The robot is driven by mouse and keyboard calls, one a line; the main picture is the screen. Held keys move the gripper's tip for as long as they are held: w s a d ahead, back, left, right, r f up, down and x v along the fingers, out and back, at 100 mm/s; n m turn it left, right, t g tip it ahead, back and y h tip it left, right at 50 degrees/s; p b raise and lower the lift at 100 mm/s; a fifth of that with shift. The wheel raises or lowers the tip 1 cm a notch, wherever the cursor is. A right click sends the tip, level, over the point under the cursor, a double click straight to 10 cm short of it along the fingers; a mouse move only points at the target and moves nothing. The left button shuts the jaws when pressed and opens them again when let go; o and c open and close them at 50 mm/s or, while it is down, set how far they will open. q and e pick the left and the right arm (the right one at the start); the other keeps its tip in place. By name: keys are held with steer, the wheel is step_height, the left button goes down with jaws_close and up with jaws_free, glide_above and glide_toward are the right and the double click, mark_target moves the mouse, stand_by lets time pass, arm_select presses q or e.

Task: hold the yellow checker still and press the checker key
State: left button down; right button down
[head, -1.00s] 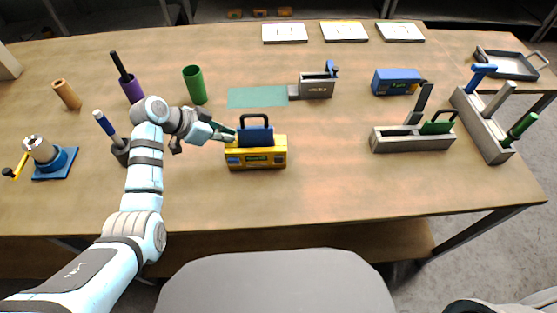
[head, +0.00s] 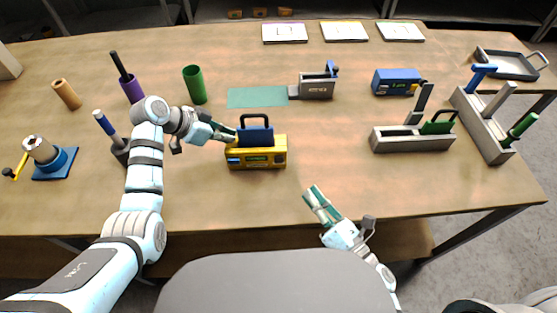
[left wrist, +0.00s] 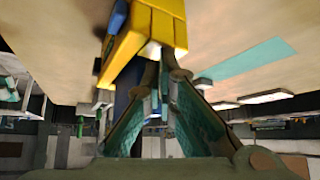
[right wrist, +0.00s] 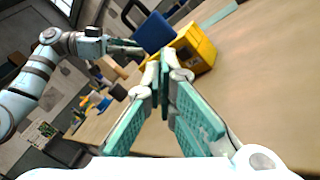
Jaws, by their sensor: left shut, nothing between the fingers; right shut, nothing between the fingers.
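The yellow checker (head: 268,159) stands on the table left of centre, with a blue block and dark handle (head: 255,132) on its top and a small green display on its front. It also shows in the left wrist view (left wrist: 150,35) and the right wrist view (right wrist: 200,48). My left gripper (head: 234,136) is shut and empty, its tips at the checker's upper left side; I cannot tell whether they touch. My right gripper (head: 309,190) is shut and empty, over the table's front part, right of and nearer than the checker. I cannot make out the key.
A teal mat (head: 257,97) and a grey device (head: 317,87) lie behind the checker. A blue device (head: 398,81) and a grey holder with a green handle (head: 412,140) stand to the right. A green cup (head: 195,85) and a pen holder (head: 121,150) are at left. The front right table is clear.

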mark_target(279, 159)
arm_select(q)
steer(key=shift+s+f, duration=0.1)
steer(key=shift+f, duration=0.1)
arm_select(e)
steer(key=a+f+n+g, duration=0.1)
steer(key=a, duration=0.1)
steer(key=a+f+n+g+y, duration=0.1)
steer(key=a+f+g, duration=0.1)
steer(key=a+f+n+g+y, duration=0.1)
steer(key=a+n, duration=0.1)
steer(key=shift+w+a+f, duration=0.2)
steer(key=shift+w+a, duration=0.05)
steer(key=shift+a, duration=0.15)
steer(key=shift+w+a+f+g, duration=0.15)
steer(key=shift+f+g, duration=0.05)
steer(key=shift+g, duration=0.2)
steer(key=w, duration=0.8)
steer(key=shift+w, duration=0.15)
steer(key=shift+w, duration=0.5)
steer(key=shift+w, duration=0.5)
steer(key=shift+s, duration=1)
